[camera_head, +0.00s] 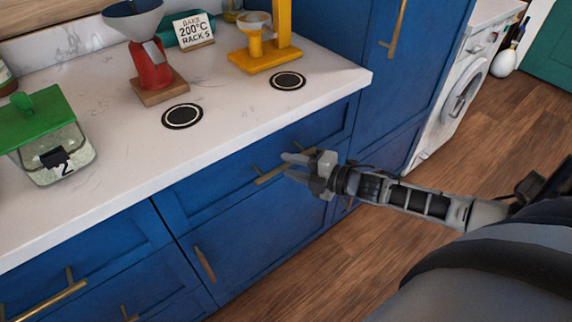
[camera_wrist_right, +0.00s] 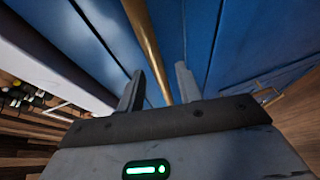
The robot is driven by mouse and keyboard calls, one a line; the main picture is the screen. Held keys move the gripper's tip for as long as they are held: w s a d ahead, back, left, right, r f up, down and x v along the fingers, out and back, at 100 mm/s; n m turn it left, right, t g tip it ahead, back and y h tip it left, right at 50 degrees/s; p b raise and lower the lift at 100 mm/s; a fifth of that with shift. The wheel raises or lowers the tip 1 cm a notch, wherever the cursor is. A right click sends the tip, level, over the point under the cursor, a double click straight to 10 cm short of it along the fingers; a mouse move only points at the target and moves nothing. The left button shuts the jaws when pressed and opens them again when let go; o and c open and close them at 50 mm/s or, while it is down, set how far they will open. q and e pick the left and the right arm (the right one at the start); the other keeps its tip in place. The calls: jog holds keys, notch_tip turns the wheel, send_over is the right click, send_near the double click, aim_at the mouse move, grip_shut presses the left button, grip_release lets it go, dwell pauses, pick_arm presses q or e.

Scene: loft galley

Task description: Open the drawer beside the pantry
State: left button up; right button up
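The blue drawer (camera_head: 212,188) is under the counter, just left of the tall blue pantry cabinet (camera_head: 402,75). Its front looks flush with the cabinet. A horizontal brass bar handle (camera_head: 266,176) is on it. My right gripper (camera_head: 288,167) is at the right part of this handle, hiding some of it. In the right wrist view, the brass handle (camera_wrist_right: 148,45) runs between the two spread fingers (camera_wrist_right: 160,88), with gaps visible beside it. My left gripper is not in view.
The white countertop (camera_head: 235,105) overhangs just above the drawer. On it stand a red grinder (camera_head: 150,65), a yellow stand (camera_head: 265,58) and a green-lidded jar (camera_head: 50,130). A white washer (camera_head: 460,100) is beyond the pantry. The wooden floor (camera_head: 345,262) in front is clear.

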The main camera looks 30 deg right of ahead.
jog(key=shift+x, duration=1.1)
grip_shut()
